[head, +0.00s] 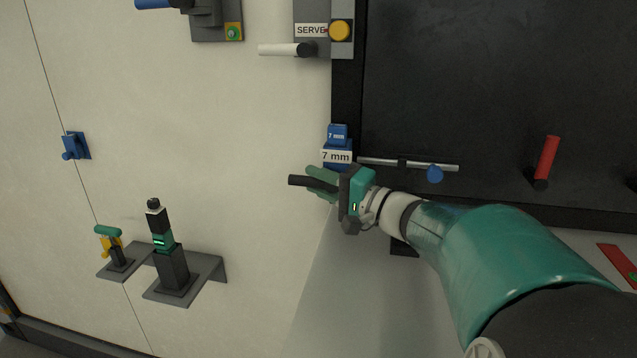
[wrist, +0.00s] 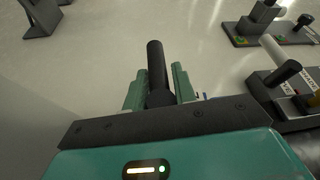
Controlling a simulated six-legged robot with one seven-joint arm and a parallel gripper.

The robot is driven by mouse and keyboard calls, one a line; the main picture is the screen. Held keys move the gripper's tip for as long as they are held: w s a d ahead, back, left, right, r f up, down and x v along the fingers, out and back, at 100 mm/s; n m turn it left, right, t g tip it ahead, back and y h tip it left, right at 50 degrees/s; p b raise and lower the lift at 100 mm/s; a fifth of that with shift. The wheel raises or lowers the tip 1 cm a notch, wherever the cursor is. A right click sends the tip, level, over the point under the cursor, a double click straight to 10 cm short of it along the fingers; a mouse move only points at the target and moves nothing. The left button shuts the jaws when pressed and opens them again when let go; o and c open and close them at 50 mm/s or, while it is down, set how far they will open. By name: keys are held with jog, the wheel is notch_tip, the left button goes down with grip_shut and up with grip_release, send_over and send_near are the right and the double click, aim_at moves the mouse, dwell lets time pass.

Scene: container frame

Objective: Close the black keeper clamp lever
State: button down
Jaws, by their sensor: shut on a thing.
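The black keeper clamp lever (head: 298,181) is a dark bar in the middle of the head view, in front of the pale wall. My gripper (head: 318,182) is shut on it, with one green finger above and one below. The bar sticks out to the left past the fingertips. In the wrist view the black lever (wrist: 156,62) stands between the two green fingers of my gripper (wrist: 160,85), with its end reaching beyond them. The lever's base and pivot are hidden behind my gripper, so I cannot tell how it is mounted.
Close above is a blue block marked 7 mm (head: 337,153). A white lever (head: 283,49) is higher up. The wall between is clear.

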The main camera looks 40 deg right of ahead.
jog(key=shift+f, duration=0.2)
jog(key=c, duration=1.3)
grip_release()
jog(key=shift+r, duration=0.1)
jog(key=v, duration=1.3)
jog(key=shift+s, duration=0.4)
jog(key=shift+w, duration=0.1)
